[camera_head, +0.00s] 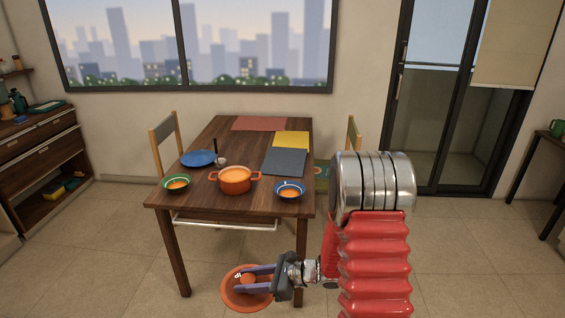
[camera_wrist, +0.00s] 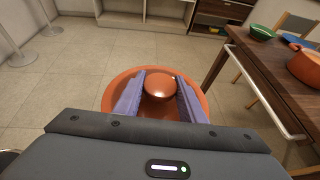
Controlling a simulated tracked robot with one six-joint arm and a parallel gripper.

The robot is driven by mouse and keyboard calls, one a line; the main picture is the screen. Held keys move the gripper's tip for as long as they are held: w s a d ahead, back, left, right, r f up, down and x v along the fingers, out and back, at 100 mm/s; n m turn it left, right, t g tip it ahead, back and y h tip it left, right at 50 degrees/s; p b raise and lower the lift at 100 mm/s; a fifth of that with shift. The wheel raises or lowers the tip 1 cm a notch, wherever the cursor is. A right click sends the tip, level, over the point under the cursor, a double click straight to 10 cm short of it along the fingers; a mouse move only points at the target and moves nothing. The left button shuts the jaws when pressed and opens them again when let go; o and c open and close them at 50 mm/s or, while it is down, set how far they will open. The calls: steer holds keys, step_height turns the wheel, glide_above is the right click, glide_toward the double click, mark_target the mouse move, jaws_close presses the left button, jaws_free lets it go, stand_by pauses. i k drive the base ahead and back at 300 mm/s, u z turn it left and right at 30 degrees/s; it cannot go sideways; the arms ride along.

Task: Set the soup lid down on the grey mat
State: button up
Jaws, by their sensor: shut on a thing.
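The orange soup lid (camera_head: 235,293) is a round disc with a ball-like knob (camera_wrist: 159,84) on top. My gripper (camera_head: 252,281) is shut on the knob, with a purple finger on each side of it. The wrist view shows the lid's rim (camera_wrist: 112,92) below the fingers. The lid is held in front of the table, below its top and to the left of my red arm. The grey mat (camera_head: 284,162) lies bare on the right part of the tabletop, in front of the yellow mat (camera_head: 291,141).
The wooden table (camera_head: 222,148) holds an orange pot (camera_head: 234,182), a green bowl (camera_head: 176,183), a blue bowl (camera_head: 289,191) near the grey mat, a blue plate (camera_head: 198,158) and a red mat (camera_head: 259,123). Chairs stand at its sides. The table's front edge and legs are close to the lid.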

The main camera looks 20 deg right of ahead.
mark_target(284, 160)
steer(key=z, duration=0.05)
steer(key=i, duration=1)
steer(key=u, duration=0.05)
